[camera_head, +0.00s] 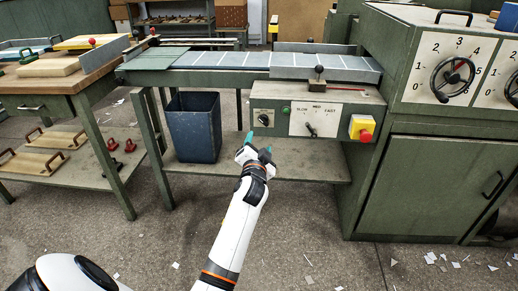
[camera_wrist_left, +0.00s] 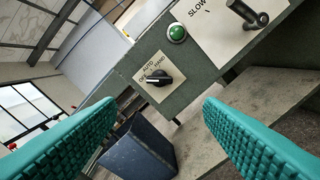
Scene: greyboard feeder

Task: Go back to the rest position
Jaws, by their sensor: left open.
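My left gripper (camera_head: 259,145) is open and empty in front of the feeder's control panel (camera_head: 318,118), a little below a black selector knob (camera_head: 263,118). In the left wrist view its two teal ribbed fingers (camera_wrist_left: 160,108) stand wide apart, touching nothing. The knob (camera_wrist_left: 158,78), on a plate marked AUTO, OFF and HAND, shows beyond and between them. A green button (camera_wrist_left: 177,33) and a lever on the SLOW plate (camera_wrist_left: 245,15) are above it. The right gripper is out of view.
A blue bin (camera_head: 194,128) stands on the shelf left of the gripper. A red stop button on a yellow box (camera_head: 362,128) is at the panel's right end. The green cabinet (camera_head: 440,185) stands at right, a wooden workbench (camera_head: 75,78) at left. Open floor lies in front.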

